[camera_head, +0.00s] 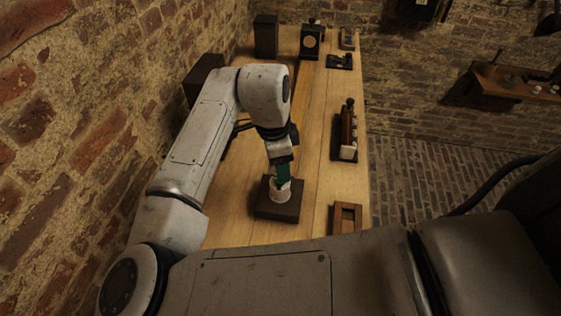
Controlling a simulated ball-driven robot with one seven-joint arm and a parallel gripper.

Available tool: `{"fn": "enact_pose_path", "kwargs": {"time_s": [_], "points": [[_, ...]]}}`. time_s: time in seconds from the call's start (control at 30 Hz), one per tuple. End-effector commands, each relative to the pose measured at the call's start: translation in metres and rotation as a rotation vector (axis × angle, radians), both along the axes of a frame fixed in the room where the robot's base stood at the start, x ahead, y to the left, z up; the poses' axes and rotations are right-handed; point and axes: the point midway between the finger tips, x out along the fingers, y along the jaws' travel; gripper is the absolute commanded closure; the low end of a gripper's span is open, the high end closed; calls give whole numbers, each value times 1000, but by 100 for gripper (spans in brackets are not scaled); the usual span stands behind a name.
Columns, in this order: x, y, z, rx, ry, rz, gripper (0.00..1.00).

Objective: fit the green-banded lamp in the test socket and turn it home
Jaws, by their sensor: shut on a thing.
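My gripper (282,166) points down over the near half of the wooden bench and is shut on the green-banded lamp. A dark green part (284,173) shows at the jaws; the rest of the lamp is mostly hidden. Directly below is the test socket, a pale round collar (280,194) on a dark square base (278,210). The lamp's lower end is at the collar, but I cannot tell how deep it sits or whether it is turned.
A small open wooden tray (336,219) lies at the bench's near right. A dark rack (345,152) with a brown upright piece stands along the right edge. Dark boxes (266,36) and instruments (310,42) stand at the far end. A brick wall borders the left.

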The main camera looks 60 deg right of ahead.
Motion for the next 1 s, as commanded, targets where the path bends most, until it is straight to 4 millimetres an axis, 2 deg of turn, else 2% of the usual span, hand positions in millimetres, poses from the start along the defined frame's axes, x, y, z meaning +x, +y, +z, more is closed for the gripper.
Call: {"fn": "enact_pose_path", "kwargs": {"time_s": [0.4,0.53,0.87,1.0], "points": [[0,1,-3,3,1,-415,81],[0,1,-2,3,0,-475,81],[0,1,-2,2,1,-498,81],[0,1,-4,3,0,-612,81]]}}
